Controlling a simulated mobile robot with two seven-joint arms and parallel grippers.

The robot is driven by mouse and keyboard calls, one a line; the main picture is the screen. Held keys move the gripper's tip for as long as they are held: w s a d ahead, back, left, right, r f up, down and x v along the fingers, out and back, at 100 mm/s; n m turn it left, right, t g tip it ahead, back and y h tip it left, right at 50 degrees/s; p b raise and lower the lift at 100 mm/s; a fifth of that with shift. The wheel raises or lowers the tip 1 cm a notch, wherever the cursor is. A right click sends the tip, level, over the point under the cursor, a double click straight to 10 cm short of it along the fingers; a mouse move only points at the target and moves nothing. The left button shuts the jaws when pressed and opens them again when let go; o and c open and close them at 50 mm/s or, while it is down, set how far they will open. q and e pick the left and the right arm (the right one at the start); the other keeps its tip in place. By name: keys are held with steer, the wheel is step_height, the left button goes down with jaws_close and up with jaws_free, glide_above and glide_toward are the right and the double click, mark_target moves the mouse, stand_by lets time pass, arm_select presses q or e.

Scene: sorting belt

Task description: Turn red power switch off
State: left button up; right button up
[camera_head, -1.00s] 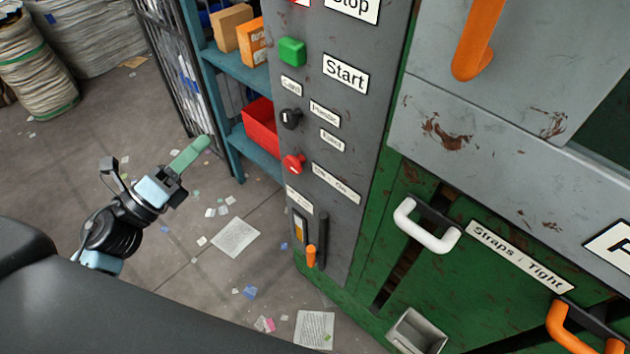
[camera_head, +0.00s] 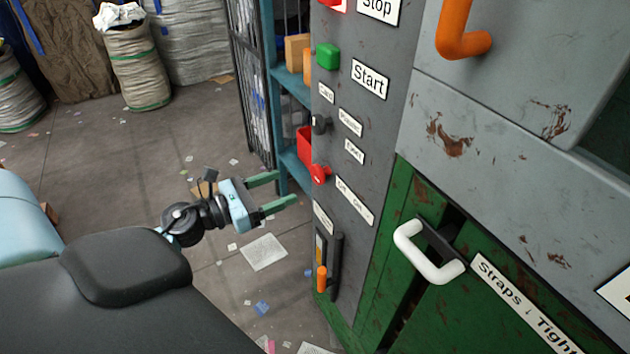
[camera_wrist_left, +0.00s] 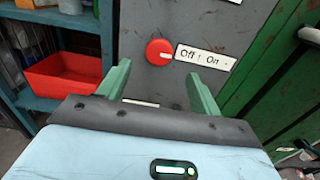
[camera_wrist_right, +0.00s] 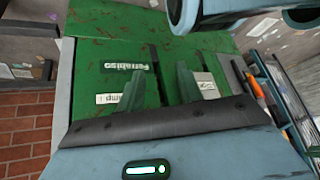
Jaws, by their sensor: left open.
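The red power switch (camera_head: 320,174) is a round knob on the grey control panel (camera_head: 378,150), below the black knob. An "Off / On" label (camera_head: 354,201) sits to its right. The switch also shows in the left wrist view (camera_wrist_left: 160,52), ahead of and between the fingertips, with a white mark on its right side. My left gripper (camera_head: 285,189) is open and empty, a little left of the switch and apart from it. My right gripper (camera_wrist_right: 158,82) shows only in its own wrist view, with its fingers apart and nothing seen between them, facing a green machine face.
Above the switch are a green Start button (camera_head: 327,56) and a black knob (camera_head: 321,124). An orange-tipped lever (camera_head: 322,279) is below. A teal shelf (camera_head: 292,88) with a red bin (camera_wrist_left: 62,78) stands behind the panel. A white handle (camera_head: 428,262) juts out at right.

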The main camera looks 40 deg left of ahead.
mark_target(314, 174)
arm_select(q)
steer(key=shift+w, duration=0.15)
steer(key=shift+p+x, duration=0.75)
steer(key=shift+x, duration=3.05)
steer(key=c, duration=0.9)
